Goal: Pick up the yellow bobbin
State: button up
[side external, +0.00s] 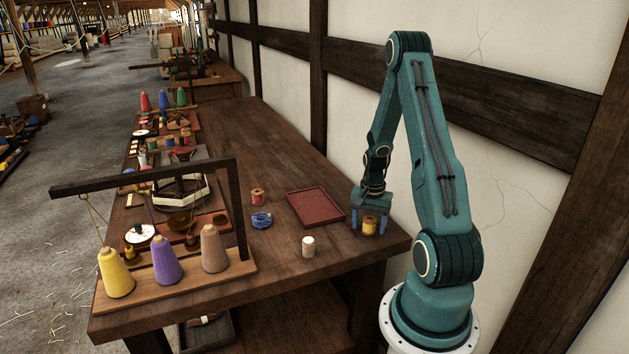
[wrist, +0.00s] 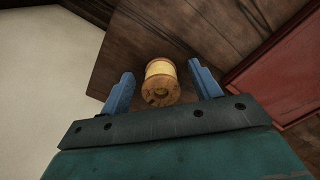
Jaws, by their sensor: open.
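The yellow bobbin (side external: 370,226) is a small wooden spool wound with yellow thread, near the right end of the table. In the wrist view the yellow bobbin (wrist: 160,83) lies between the two blue fingers, with a gap on each side. My gripper (side external: 369,222) is open and low over the table, its fingers on either side of the bobbin; it also shows in the wrist view (wrist: 160,90). Whether the fingertips touch the tabletop is hard to tell.
A dark red tray (side external: 316,208) lies left of the gripper; it also shows in the wrist view (wrist: 275,78). The wall (side external: 480,110) is close behind.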

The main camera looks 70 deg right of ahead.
dwell(0.5)
jog(key=c, duration=1.1)
jog(key=shift+o, duration=0.2)
jog(key=shift+r, duration=0.1)
notch_tip(320, 180, up, 20)
dwell(0.4)
